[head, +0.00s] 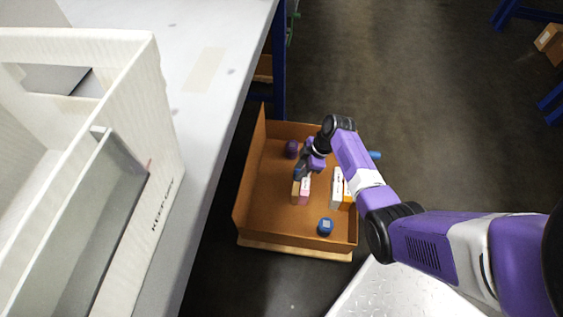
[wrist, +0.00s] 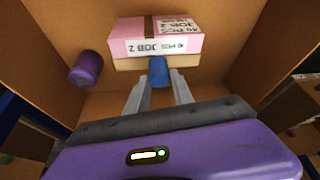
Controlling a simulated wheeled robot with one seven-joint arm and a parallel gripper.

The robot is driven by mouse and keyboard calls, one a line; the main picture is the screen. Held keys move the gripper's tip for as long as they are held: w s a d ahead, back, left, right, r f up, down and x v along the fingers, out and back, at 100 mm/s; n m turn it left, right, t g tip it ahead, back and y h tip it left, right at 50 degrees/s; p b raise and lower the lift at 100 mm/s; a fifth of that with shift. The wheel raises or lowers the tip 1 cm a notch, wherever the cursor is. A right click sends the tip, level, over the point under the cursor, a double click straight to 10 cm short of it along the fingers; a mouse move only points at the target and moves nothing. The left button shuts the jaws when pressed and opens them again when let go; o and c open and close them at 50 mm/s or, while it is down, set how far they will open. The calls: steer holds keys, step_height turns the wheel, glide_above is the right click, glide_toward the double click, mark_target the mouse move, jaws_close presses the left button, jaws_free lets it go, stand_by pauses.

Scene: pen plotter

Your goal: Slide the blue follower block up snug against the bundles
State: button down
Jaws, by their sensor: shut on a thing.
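My gripper (wrist: 158,88) is shut on a small blue block (wrist: 158,72), which shows between its fingertips. The blue block's front end meets or nearly meets a tan slab (wrist: 128,64); I cannot tell whether they are joined. The arm hides part of the grip there.
A white box (head: 337,188) and a blue item with a pale label (head: 325,226) are in the crate's right part. Crate walls surround the gripper. A grey table (head: 205,95) with a white housing (head: 150,120) stands left.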

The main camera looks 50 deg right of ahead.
steer(key=s+d+p, duration=0.1)
steer(key=s+d, duration=0.4)
steer(key=s, duration=0.3)
steer(key=shift+p, duration=0.3)
steer(key=shift+d, duration=0.1)
steer(key=c, duration=1.1)
jaws_free()
steer(key=p+v, duration=0.3)
steer(key=v, duration=0.4)
steer(key=shift+r+p, duration=0.3)
steer(key=shift+r, duration=0.05)
steer(key=shift+s+d, duration=0.1)
